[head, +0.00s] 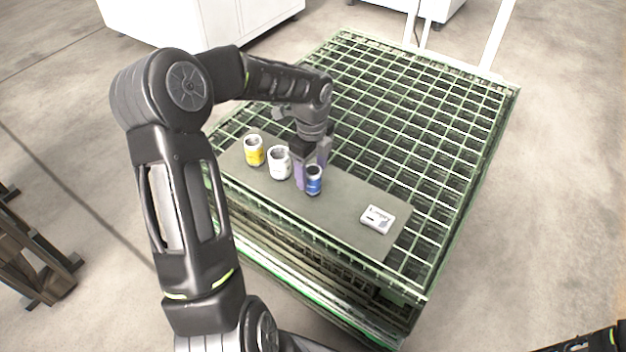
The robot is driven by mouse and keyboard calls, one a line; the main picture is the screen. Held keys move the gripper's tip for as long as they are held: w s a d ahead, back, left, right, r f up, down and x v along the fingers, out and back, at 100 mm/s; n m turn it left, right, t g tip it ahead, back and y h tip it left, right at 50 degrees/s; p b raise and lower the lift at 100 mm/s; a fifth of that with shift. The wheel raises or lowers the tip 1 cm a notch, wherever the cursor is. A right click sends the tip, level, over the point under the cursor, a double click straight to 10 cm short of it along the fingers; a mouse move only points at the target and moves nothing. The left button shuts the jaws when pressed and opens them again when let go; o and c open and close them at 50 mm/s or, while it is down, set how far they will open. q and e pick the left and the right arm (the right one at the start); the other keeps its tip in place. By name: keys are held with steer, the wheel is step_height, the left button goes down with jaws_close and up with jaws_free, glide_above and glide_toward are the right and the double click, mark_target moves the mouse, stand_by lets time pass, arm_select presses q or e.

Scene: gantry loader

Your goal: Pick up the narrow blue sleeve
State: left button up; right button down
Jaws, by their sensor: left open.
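The narrow blue sleeve (314,181) stands upright on a grey board (345,212), at the right end of a short row of cylinders. It is blue with a dark open top and some pale print. My left gripper (311,163) reaches down from above, right at the sleeve, with its fingers open. One finger is just left of the sleeve and the other shows behind it to the upper right. I cannot tell whether the sleeve is between the fingers or whether they touch it. My right gripper is out of view.
A white cylinder (279,163) stands close to the left of my gripper, and a yellow and white one (254,151) farther left. A small white box (377,219) lies on the board's right part. The board rests on a green wire-mesh crate (440,110).

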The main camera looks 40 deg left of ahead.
mark_target(313, 182)
arm_select(q)
steer(key=f, duration=0.4)
steer(key=shift+d+f, duration=0.2)
steer(key=shift+f, duration=0.15)
steer(key=shift+c, duration=0.3)
jaws_close()
stand_by(0.5)
